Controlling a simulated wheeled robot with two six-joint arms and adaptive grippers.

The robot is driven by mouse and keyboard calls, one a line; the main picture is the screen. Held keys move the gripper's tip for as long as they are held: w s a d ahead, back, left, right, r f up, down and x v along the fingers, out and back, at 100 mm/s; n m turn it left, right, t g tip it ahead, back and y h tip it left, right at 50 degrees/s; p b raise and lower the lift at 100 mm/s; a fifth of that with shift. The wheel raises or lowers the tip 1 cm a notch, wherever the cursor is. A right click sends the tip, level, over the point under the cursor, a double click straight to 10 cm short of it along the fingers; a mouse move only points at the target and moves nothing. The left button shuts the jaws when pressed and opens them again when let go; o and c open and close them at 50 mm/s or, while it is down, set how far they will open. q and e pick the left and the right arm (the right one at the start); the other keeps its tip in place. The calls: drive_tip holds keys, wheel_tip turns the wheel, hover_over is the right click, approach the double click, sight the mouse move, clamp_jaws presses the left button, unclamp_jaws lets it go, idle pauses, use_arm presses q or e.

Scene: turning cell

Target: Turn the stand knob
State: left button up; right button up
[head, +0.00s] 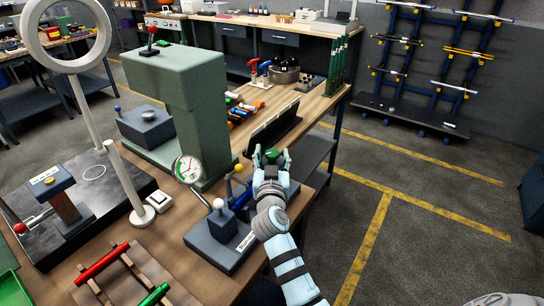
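My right gripper (271,156) reaches in from the lower right over the bench's right edge. Its fingers stand apart on either side of a small round green knob (271,154). I cannot tell whether they touch it. The gripper and wrist hide what lies under the knob. I cannot tell from the labels which knob is the stand knob. My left gripper is not in view.
A green press-like column (190,100) and a ring lamp (62,35) rise on the left. A dark tilted panel (272,128) stands behind my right gripper. Red and green bars lie on a wooden rack (125,262) in front. Floor to the right (430,200) is clear.

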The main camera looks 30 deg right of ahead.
sight(272, 156)
wheel_tip(272, 156, up, 10)
drive_tip(key=shift+r, duration=0.1)
idle(0.4)
